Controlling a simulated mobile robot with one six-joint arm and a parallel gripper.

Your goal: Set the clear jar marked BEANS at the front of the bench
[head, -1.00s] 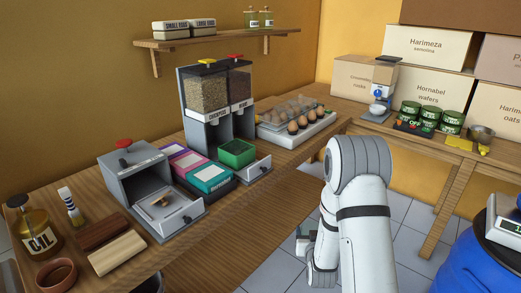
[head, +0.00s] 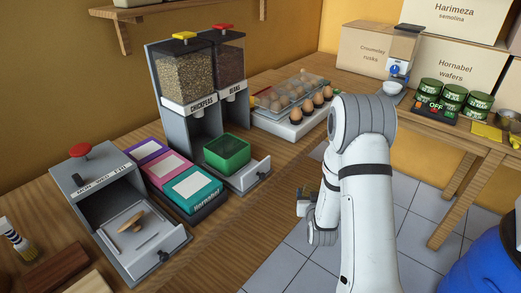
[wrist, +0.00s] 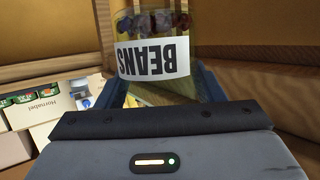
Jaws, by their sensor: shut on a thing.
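In the wrist view a clear jar marked BEANS (wrist: 153,60) shows close up, its label upside down in the picture, with dark reddish contents at its top edge there. My gripper (wrist: 158,88) is shut on it, with a blue finger on each side. In the head view my arm stands right of the bench (head: 215,235), hanging over the floor beside its edge. The gripper is mostly hidden behind my arm there and the jar cannot be made out.
On the bench stand a twin dispenser (head: 165,125) marked CHICKPEAS and BEANS, a green tub (head: 228,153), coloured boxes (head: 187,185), a grey machine (head: 98,190) and egg trays (head: 290,122). Bare wood lies along the front edge. A second bench (head: 480,150) holds green tins (head: 453,97).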

